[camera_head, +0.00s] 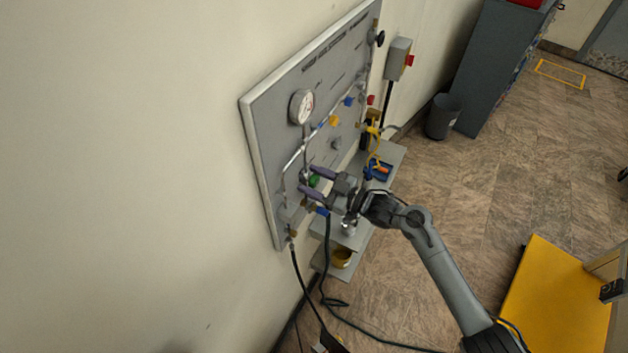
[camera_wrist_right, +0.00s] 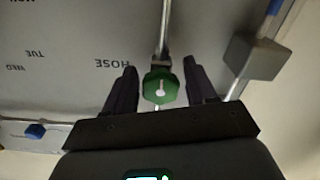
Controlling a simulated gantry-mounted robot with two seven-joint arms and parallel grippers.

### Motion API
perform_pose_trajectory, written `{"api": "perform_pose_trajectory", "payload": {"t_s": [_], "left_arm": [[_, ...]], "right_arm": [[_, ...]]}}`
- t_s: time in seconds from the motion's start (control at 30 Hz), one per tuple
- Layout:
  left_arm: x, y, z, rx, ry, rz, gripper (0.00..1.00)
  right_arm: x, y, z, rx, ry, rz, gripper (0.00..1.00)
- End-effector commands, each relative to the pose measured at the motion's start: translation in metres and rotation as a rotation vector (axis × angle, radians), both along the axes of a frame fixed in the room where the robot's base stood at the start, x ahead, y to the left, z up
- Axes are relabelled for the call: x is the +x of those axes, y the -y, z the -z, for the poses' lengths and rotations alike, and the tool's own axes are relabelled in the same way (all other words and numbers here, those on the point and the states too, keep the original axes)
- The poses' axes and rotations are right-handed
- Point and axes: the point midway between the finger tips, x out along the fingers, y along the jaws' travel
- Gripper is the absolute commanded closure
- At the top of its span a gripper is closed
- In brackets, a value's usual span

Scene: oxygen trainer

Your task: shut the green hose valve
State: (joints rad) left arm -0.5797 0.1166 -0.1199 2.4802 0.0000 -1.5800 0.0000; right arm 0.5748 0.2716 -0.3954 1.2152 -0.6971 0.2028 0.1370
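The green hose valve (camera_head: 314,181) is a small green knob low on the grey wall panel, partly hidden by my gripper in the head view. In the right wrist view the green knob (camera_wrist_right: 160,87) has a white pointer mark and sits below the word HOSE. My right gripper (camera_head: 305,179) is open, with one finger on each side of the knob. In the right wrist view the fingers (camera_wrist_right: 160,82) stand apart from the knob, with a gap on both sides. My left gripper is not in view.
The panel (camera_head: 262,115) carries a round gauge (camera_head: 301,106), pipes and several coloured valves. A grey shelf (camera_head: 391,155) stands out beside the panel, with a yellow hose above it. Black hoses (camera_head: 327,262) hang to the floor.

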Motion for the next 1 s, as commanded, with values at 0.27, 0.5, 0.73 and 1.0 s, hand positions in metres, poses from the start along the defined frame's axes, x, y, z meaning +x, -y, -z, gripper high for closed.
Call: {"api": "perform_pose_trajectory", "payload": {"t_s": [0.27,0.5,0.73,1.0], "left_arm": [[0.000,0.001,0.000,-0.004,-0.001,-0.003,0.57],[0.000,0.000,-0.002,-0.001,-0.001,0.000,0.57],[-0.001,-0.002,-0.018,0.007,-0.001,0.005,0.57],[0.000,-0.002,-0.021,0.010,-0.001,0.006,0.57]], "right_arm": [[0.000,0.000,0.000,-0.001,-0.001,0.000,0.87],[0.000,0.001,0.000,0.009,-0.016,0.001,0.90],[-0.001,0.000,-0.001,0.146,-0.220,0.003,0.90],[-0.001,0.000,0.003,0.209,-0.315,0.003,0.90]]}}
